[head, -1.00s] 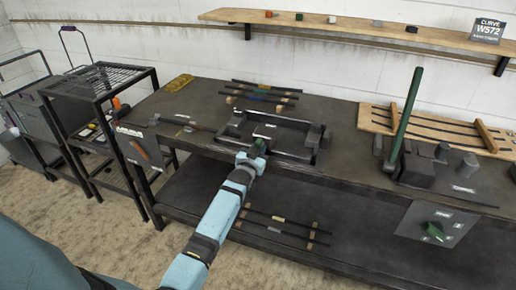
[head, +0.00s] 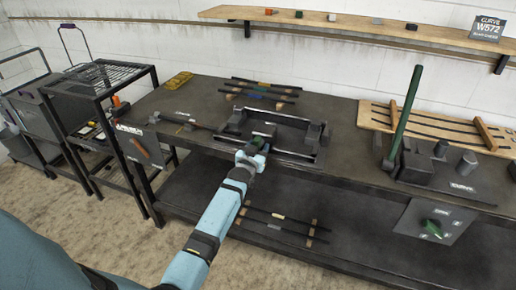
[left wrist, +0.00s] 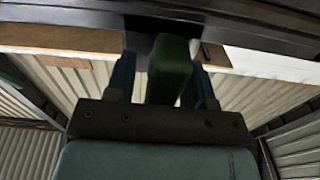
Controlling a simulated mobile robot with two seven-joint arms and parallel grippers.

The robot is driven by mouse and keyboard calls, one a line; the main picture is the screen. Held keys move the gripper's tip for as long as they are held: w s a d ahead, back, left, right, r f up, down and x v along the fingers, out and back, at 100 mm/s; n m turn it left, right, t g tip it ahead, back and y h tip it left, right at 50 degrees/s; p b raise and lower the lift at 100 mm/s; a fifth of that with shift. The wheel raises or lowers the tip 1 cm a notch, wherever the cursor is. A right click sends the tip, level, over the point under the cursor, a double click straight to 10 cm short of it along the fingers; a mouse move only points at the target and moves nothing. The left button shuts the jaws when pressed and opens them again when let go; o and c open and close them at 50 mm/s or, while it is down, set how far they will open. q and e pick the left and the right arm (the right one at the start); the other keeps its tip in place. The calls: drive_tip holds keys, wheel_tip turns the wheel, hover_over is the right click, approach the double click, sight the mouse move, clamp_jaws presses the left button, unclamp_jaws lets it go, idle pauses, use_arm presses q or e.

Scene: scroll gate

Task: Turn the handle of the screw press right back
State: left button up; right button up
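The screw press (head: 318,152) is a dark, low frame on the workbench, in the middle of the head view. Its green handle (head: 258,141) shows at the near side, right at my left gripper (head: 256,148). In the left wrist view the green handle (left wrist: 170,68) stands between the two dark blue fingers of my left gripper (left wrist: 164,85). A gap shows on the handle's left side, so the fingers appear open around it. The gripper partly hides the handle in the head view. My right gripper is not in view.
A bender with a tall green lever (head: 405,115) stands right on the workbench (head: 340,122). A panel with a green knob (head: 433,228) hangs below it. Bars on rests (head: 262,92) lie behind the press. A wire rack (head: 100,78) stands at the left.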

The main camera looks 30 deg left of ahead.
use_arm(q)
drive_tip(key=v, duration=1.3)
drive_tip(key=shift+s, duration=0.4)
drive_tip(key=s+d+f+m+g+h+p, duration=0.1)
drive_tip(key=s+d+p, duration=0.4)
drive_tip(key=s+d, duration=0.5)
drive_tip(key=s+d+f+m+g+h+p, duration=0.2)
drive_tip(key=s+d+m+g+h+p, duration=0.2)
drive_tip(key=s+d, duration=0.6)
drive_tip(key=s+g+h+p, duration=0.1)
drive_tip(key=s+h+p, duration=0.1)
drive_tip(key=s, duration=0.3)
drive_tip(key=shift+s+d+f+h, duration=0.2)
drive_tip(key=shift+s+d+h, duration=0.05)
drive_tip(key=shift+d+h, duration=0.05)
